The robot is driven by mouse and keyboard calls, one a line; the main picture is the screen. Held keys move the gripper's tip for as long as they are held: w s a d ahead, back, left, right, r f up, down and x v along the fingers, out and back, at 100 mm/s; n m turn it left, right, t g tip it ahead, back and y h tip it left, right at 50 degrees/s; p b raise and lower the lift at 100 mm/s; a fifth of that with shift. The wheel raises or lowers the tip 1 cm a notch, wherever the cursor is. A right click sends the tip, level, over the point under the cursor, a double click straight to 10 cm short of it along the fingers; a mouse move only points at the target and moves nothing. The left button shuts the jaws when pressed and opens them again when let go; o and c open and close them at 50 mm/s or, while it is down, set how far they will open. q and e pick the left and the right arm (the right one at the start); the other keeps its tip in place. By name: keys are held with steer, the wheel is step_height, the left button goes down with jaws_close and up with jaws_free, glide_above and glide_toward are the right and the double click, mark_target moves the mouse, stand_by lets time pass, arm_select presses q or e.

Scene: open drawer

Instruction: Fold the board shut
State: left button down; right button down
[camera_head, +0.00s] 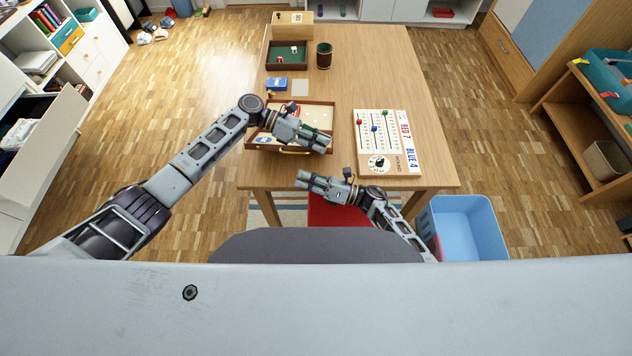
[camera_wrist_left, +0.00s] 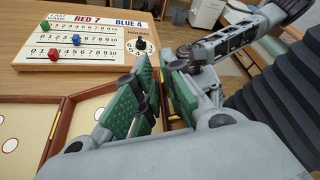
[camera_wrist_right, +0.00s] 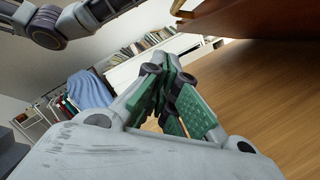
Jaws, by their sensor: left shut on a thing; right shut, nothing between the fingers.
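The board (camera_head: 318,113) is a brown-framed folding case lying open on the table, its cream inside showing. A brass handle (camera_head: 294,152) shows at its near side. In the left wrist view the board's wooden rim (camera_wrist_left: 58,132) and cream panels with round marks show at lower left. My left gripper (camera_head: 326,144) is over the board's near right part, shut on the board's edge; the fingers hide the exact contact. My right gripper (camera_head: 300,180) is shut and empty, in front of the table's near edge, below the board and apart from it.
A scoreboard (camera_head: 397,160) with coloured pegs and a dial stands right of the board. Behind it are a blue card box (camera_head: 276,85), a dark tray (camera_head: 270,55) and a brown cup (camera_head: 324,56). A blue bin (camera_head: 462,215) stands on the floor at right. The table's right rear is clear.

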arm_select(q)
steer(key=shift+r, duration=0.1)
arm_select(e)
steer(key=shift+w+a+r, duration=0.15)
steer(key=shift+w+r, duration=0.6)
steer(key=shift+w+a+r, duration=0.1)
steer(key=shift+w+r, duration=0.6)
steer(key=shift+r, duration=0.05)
steer(key=shift+r, duration=0.1)
